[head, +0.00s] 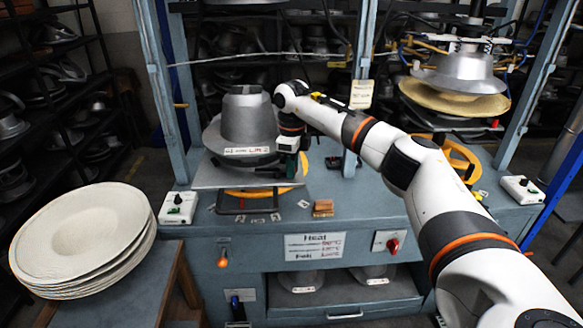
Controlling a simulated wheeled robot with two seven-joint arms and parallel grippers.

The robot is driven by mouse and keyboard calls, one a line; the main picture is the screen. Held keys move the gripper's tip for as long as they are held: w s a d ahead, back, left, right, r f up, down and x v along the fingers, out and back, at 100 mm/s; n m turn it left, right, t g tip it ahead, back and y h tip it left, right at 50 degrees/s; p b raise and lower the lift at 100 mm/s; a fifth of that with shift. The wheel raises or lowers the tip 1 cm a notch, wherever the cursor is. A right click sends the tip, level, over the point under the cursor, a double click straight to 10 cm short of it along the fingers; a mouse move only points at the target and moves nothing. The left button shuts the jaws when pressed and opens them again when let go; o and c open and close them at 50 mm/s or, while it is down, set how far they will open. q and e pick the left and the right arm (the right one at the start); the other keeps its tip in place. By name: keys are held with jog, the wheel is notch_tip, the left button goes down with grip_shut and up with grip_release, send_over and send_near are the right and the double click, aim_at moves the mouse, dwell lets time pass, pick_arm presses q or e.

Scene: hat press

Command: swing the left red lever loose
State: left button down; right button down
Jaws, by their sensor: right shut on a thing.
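My right gripper (289,145) reaches in from the right and points down at the right side of the left press. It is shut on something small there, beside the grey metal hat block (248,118). The place fits the left red lever, but the fingers and wrist hide nearly all of it, so its angle cannot be told. The hat block stands upright on a wide grey plate (215,178) with a yellow ring under it. My left gripper is out of view.
A stack of pale hat blanks (82,235) stands on a wooden stool at left. The right press (455,75) holds a tan hat. Blue posts (361,70) flank the presses.

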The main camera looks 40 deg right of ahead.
jog(key=shift+w+d+n, duration=0.1)
jog(key=shift+w+n, duration=0.1)
jog(key=shift+n, duration=0.3)
jog(key=c, duration=1.3)
grip_release()
jog(key=shift+r, duration=0.1)
jog(key=shift+r, duration=0.3)
notch_tip(320, 180, up, 11)
jog(key=b, duration=0.3)
jog(key=shift+r, duration=0.15)
